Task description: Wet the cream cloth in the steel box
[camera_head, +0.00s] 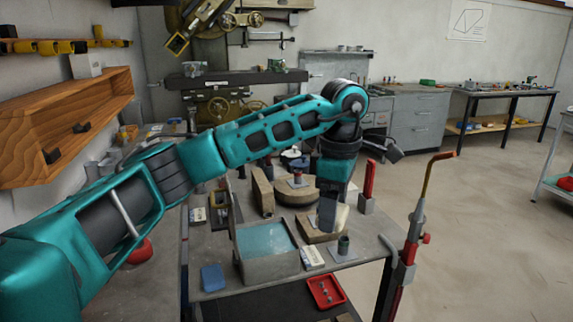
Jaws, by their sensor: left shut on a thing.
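The steel box (272,269) stands near the front of the workbench, open at the top, with blue-green water inside. My left gripper (327,214) points down to the right of the box, above a wooden block. It is shut on a pale piece that looks like the cream cloth (341,217), seen beside the fingers. The fingers hide part of it. The cloth is apart from the water. My right gripper is not in view.
A wooden block (313,237) lies below the gripper. A dark cylinder on a plate (343,246) and a small white box (312,256) lie right of the steel box. A blue block (213,278), a red tray (326,291) and an upright torch (412,240) are nearby.

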